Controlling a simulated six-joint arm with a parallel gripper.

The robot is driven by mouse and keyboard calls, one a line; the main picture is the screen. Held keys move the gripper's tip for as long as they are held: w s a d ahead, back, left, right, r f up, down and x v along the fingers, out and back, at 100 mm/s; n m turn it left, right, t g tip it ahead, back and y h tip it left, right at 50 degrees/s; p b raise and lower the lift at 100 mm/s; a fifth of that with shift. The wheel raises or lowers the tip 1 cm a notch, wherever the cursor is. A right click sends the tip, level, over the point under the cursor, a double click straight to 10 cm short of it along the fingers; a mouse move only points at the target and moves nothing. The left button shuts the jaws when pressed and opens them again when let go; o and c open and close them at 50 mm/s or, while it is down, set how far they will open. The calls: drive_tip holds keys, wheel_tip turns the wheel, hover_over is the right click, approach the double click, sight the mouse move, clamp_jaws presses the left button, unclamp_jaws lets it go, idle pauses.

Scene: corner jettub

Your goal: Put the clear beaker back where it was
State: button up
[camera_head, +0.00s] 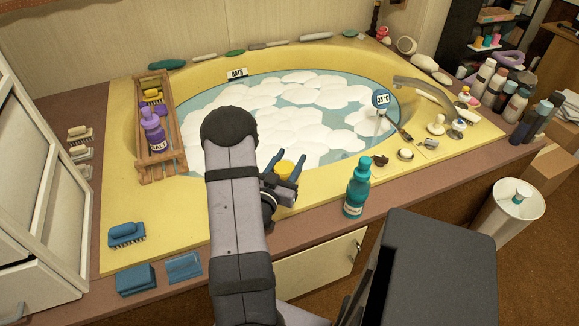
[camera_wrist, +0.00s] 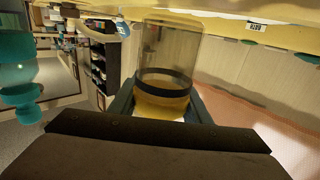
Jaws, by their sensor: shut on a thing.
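The clear beaker (camera_wrist: 168,50) fills the middle of the wrist view. It is see-through, with a dark band around it and yellow at the end near my gripper. In the head view its yellow part (camera_head: 284,170) shows between the blue fingers of my gripper (camera_head: 285,163). My gripper is shut on the beaker, and its fingers (camera_wrist: 165,105) also show on both sides of it in the wrist view. In the head view the beaker appears over the tub's near rim; its height above the rim is hard to tell, and its clear part is hard to make out.
A teal bottle (camera_head: 357,187) stands right of my gripper on the near edge. The foamy tub (camera_head: 240,94) lies behind. A wooden rack (camera_head: 145,172) holds a purple salt bottle (camera_head: 153,130). Small items and a faucet (camera_head: 424,88) are at right. The yellow rim (camera_head: 180,215) has free room left of my arm.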

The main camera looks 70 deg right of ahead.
drive_tip(key=shift+f, duration=1.05)
drive_tip(key=shift+f, duration=0.1)
drive_tip(key=shift+f+b, duration=0.1)
drive_tip(key=shift+b, duration=0.3)
drive_tip(key=o, duration=1.1)
drive_tip(key=shift+o, duration=0.2)
drive_tip(key=shift+a+r, duration=0.15)
drive_tip(key=shift+r, duration=0.05)
drive_tip(key=a+p, duration=0.1)
drive_tip(key=a, duration=0.9)
drive_tip(key=shift+a, duration=0.9)
